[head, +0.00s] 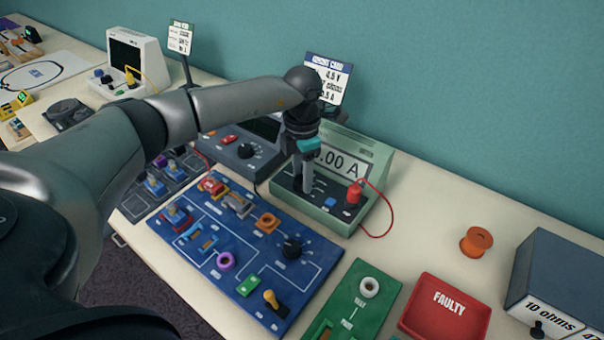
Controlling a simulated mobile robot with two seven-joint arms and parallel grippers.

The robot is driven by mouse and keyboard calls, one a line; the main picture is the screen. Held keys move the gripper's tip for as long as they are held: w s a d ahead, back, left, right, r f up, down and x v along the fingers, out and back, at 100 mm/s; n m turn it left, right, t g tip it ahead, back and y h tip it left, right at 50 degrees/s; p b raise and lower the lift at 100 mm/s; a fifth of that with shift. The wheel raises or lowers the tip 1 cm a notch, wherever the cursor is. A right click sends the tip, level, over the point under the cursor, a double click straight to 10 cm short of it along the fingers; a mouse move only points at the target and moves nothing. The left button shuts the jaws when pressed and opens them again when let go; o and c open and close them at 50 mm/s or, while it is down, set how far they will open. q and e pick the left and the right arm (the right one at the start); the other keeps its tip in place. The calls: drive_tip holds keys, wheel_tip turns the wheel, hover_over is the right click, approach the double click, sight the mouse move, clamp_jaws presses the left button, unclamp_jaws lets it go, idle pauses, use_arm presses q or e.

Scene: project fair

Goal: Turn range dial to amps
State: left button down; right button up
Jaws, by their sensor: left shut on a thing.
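The meter (376,158) is a pale green bench unit behind the blue circuit board. Its screen (345,164) is partly covered by my arm and the visible part reads ".00 A". My left gripper (303,188) points down onto the meter's dark front panel (325,211), at its left part. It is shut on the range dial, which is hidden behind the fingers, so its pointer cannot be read. A red plug (354,193) with a red lead stands at the right of the panel, near a blue button (330,203). My right gripper is not in view.
The blue circuit board (200,279) with several components lies in front. A green test board (386,290), a red FAULTY tray (445,308), an orange spool (476,241) and a resistance box (560,270) are to the right. A card (340,77) stands behind the meter.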

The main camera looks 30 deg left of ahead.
sight(301, 180)
use_arm(q)
drive_tip(key=shift+c, duration=1.7)
unclamp_jaws()
drive_tip(key=shift+r, duration=0.1)
wheel_tip(301, 180, up, 15)
drive_tip(key=shift+p, duration=0.4)
drive_tip(key=shift+s, duration=0.1)
